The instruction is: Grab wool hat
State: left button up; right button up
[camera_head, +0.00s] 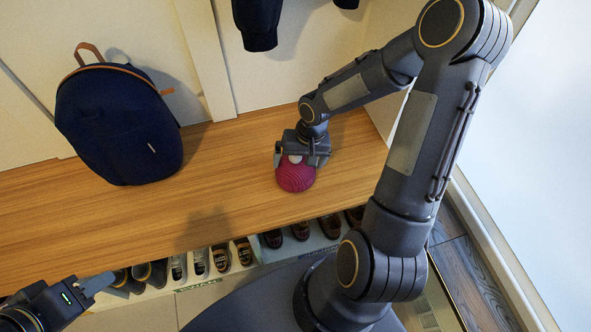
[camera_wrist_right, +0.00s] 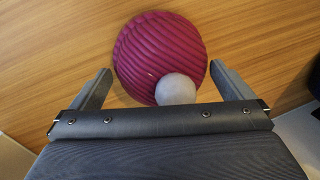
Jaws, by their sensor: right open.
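The wool hat (camera_head: 296,178) is magenta and ribbed with a pale pompom, and it sits on the wooden bench top. My right gripper (camera_head: 303,158) is at the hat, over its pompom side. In the right wrist view the hat (camera_wrist_right: 160,55) lies ahead of and partly between the two open fingers (camera_wrist_right: 160,88), with the pompom (camera_wrist_right: 175,90) nearest the palm. A gap shows between each finger and the hat. My left gripper (camera_head: 92,286) is low at the left, away from the hat, and its finger opening is not clear.
A navy backpack (camera_head: 118,122) stands on the bench (camera_head: 225,165) at the left. Several shoes (camera_head: 221,257) sit in cubbies below the bench front. Dark clothing (camera_head: 258,22) hangs above. The bench between backpack and hat is clear.

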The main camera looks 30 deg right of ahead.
jog(key=c, duration=0.9)
jog(key=shift+r, duration=0.1)
jog(key=shift+c, duration=0.2)
